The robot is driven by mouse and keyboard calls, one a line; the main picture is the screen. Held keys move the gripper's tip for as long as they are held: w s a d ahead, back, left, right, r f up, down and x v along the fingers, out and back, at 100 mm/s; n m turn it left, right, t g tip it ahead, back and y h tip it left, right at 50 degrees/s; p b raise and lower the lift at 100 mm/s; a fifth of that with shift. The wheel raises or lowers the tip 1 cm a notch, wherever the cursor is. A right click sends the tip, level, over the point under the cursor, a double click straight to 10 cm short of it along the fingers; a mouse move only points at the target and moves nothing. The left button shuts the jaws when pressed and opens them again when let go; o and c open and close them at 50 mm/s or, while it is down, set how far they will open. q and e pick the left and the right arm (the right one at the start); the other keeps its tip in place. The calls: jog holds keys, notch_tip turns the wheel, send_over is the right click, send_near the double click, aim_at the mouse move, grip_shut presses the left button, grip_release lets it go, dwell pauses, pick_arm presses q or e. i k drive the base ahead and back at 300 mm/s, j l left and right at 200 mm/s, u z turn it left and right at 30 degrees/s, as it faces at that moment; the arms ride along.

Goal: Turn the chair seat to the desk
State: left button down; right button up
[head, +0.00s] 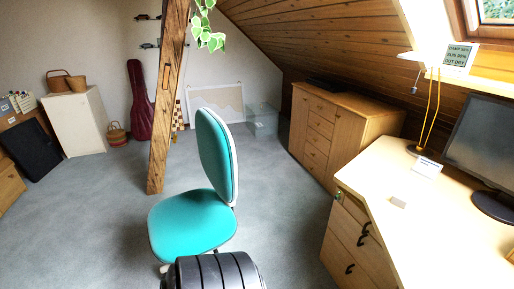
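The teal office chair has its seat (191,224) in the middle of the head view. Its upright backrest (217,155) stands at the seat's right side, the side towards the desk. The seat's open front points left, away from the desk. The light wooden desk (435,235) fills the right side, with a gap of carpet between it and the chair. The chair's base is mostly hidden below the seat.
A timber post (168,95) stands just behind the chair. A wooden cabinet (335,125) stands at the back right. A desk lamp (430,105) and a monitor (485,145) are on the desk. Open carpet (85,220) lies to the left.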

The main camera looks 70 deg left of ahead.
aim_at(196, 222)
jog(key=j+u, duration=0.1)
jog(key=u, duration=0.3)
jog(key=j+u, duration=0.1)
jog(key=u, duration=0.35)
jog(key=j+u, duration=0.1)
jog(key=u, duration=0.3)
jog(key=j+u, duration=0.1)
jog(key=u, duration=0.35)
jog(key=i+j+u, duration=0.2)
jog(key=j, duration=0.2)
jog(key=j+u, duration=0.2)
jog(key=j, duration=0.2)
jog(key=i+j+u, duration=0.45)
jog(key=j, duration=0.2)
jog(key=k+j+z, duration=0.15)
jog(key=j, duration=0.3)
jog(key=k+j+z, duration=0.2)
jog(key=j, duration=0.25)
jog(key=k+j+z, duration=0.15)
jog(key=j, duration=0.25)
jog(key=i+l, duration=0.1)
jog(key=l, duration=0.3)
jog(key=i+l, duration=0.1)
jog(key=l, duration=0.3)
jog(key=l+u, duration=0.1)
jog(key=l, duration=0.35)
jog(key=i, duration=0.05)
